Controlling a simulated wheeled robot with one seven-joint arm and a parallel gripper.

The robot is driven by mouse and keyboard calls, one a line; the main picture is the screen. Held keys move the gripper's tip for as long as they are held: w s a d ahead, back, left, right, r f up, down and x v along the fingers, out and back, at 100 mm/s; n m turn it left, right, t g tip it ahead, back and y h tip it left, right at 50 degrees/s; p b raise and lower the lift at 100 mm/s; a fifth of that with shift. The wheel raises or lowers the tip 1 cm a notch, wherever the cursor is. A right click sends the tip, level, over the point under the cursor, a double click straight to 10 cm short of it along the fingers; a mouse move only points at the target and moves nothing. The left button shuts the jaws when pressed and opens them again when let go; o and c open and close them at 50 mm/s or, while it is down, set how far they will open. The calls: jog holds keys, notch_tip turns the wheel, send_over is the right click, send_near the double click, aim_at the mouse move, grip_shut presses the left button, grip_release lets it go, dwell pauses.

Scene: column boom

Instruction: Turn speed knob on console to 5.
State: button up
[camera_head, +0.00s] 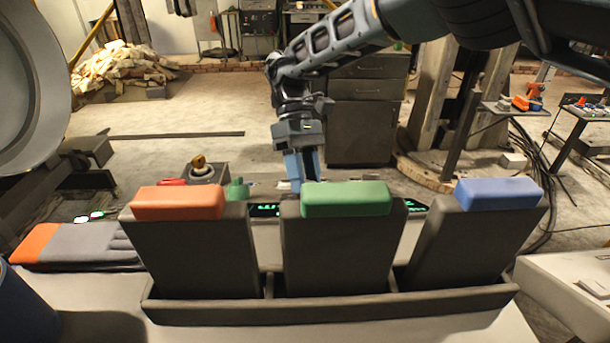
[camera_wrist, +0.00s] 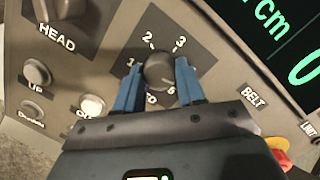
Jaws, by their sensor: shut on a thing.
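The speed knob (camera_wrist: 160,71) is a dark round dial on a dark panel of the console (camera_wrist: 112,22), seen in the wrist view. The numbers 1, 2 and 3 show around it, with a 0 and what looks like a 5 below; the 4 is hidden by a finger. I cannot clearly make out where its pointer stands. My gripper (camera_wrist: 159,80) has one blue finger on each side of the knob and is shut on it. In the head view my gripper (camera_head: 302,172) reaches down behind the dark holders, which hide the knob.
Three dark upright holders with orange (camera_head: 178,203), green (camera_head: 346,198) and blue (camera_head: 499,193) tops stand in a tray in front. On the console are a HEAD knob (camera_wrist: 68,8), UP button (camera_wrist: 38,72), lit white button (camera_wrist: 92,105), BELT label, red-yellow button (camera_wrist: 278,150) and green display (camera_wrist: 285,35).

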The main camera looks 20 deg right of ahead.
jog(key=shift+m, duration=0.7)
jog(key=o, duration=1)
jog(key=shift+o, duration=0.2)
jog(key=shift+w, duration=0.1)
jog(key=b+v, duration=0.2)
jog(key=v, duration=0.5)
jog(key=shift+w+r+b, duration=0.2)
jog(key=shift+r+b, duration=0.1)
jog(key=shift+d, duration=0.1)
